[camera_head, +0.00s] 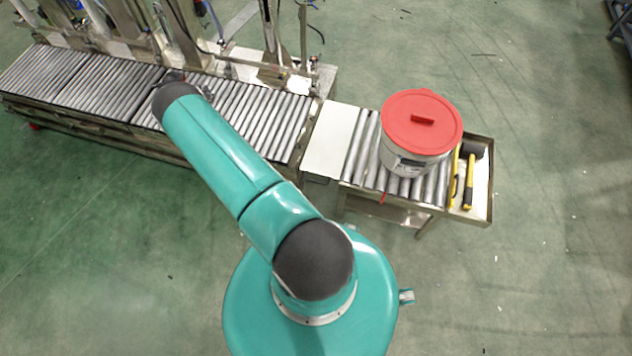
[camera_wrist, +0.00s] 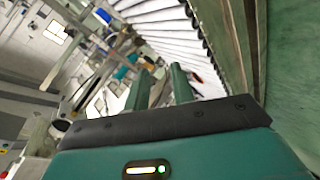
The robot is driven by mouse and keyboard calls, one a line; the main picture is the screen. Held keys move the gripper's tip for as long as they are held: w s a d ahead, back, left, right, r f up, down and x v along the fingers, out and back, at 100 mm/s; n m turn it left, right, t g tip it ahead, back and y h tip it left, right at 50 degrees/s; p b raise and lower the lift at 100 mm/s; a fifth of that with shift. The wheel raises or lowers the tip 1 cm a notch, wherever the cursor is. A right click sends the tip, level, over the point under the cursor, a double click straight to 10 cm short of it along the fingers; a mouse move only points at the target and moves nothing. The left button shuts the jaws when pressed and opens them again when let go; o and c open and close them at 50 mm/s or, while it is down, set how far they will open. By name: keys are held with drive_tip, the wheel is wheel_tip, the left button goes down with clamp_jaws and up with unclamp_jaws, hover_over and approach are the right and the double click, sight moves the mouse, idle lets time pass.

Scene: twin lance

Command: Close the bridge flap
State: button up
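A pale flat plate, which looks like the bridge flap (camera_head: 331,140), sits at the left end of the short roller table, beside the end of the long roller conveyor (camera_head: 245,110). I cannot tell whether it lies level or is tilted. In the wrist view my gripper (camera_wrist: 161,78) shows two green fingers standing apart with nothing between them. They point toward conveyor rollers (camera_wrist: 160,22). In the head view my arm reaches up and left over the long conveyor, away from the plate, and mostly hides the gripper. I cannot make out the plate in the wrist view.
A white bucket with a red lid (camera_head: 420,125) stands on the short table's rollers. Yellow-handled tools (camera_head: 469,180) lie in the tray (camera_head: 488,185) at its right end. Metal machine frames (camera_head: 185,35) rise behind the long conveyor. The green floor (camera_head: 540,270) at right is clear.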

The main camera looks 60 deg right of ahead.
drive_tip(key=s+a+f+n+g+h, duration=0.15)
drive_tip(key=s+f, duration=0.25)
drive_tip(key=s, duration=0.5)
drive_tip(key=s+f+n+h, duration=0.1)
drive_tip(key=s+f+h, duration=0.1)
drive_tip(key=s+f, duration=0.45)
drive_tip(key=s+a+f+n+g+h, duration=0.1)
drive_tip(key=s+f, duration=0.2)
drive_tip(key=s, duration=0.7)
drive_tip(key=x, duration=1.3)
drive_tip(key=shift+s+d+r, duration=0.1)
drive_tip(key=shift+d+r, duration=0.15)
drive_tip(key=shift+d, duration=0.2)
clamp_jaws()
